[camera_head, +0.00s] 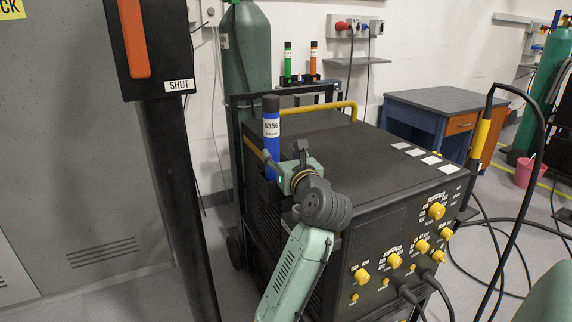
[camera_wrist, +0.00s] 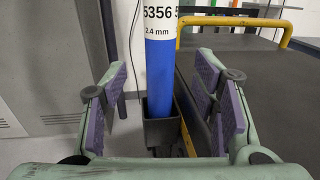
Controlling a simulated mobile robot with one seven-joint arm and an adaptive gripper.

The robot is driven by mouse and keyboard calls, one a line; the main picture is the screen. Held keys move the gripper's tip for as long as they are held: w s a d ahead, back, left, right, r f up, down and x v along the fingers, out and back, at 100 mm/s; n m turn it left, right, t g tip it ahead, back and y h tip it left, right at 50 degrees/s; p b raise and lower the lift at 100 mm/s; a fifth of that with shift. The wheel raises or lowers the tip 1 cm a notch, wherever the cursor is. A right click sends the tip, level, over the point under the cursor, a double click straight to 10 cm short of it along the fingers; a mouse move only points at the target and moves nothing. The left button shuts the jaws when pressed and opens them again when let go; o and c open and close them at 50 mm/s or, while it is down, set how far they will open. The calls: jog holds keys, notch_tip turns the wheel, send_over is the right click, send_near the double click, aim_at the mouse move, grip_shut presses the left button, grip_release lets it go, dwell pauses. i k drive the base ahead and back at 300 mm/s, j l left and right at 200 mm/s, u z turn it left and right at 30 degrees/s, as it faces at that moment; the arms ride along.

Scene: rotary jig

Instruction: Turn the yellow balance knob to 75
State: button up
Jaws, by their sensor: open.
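Several yellow knobs sit on the dark front panel (camera_head: 395,240) of a welding machine. Two larger knobs are at the upper right (camera_head: 436,211) and lower left (camera_head: 362,276), with others such as a middle knob (camera_head: 395,261) between. Their labels are too small to read, so I cannot tell which is the balance knob or its setting. My gripper (camera_head: 283,166) is above the machine's left edge, well away from the knobs. In the wrist view my gripper (camera_wrist: 162,95) is open and empty, with a blue tube (camera_wrist: 160,75) beyond and between the fingers. No knob shows there.
The blue tube (camera_head: 271,150) stands in a holder (camera_wrist: 162,132) at the machine's left side. A yellow rail (camera_head: 340,104) runs along the back of its top. Cables hang before the panel. A dark post with an orange lever (camera_head: 134,38) stands at left.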

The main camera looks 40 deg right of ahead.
aim_at(394, 260)
jog(key=z, duration=1.45)
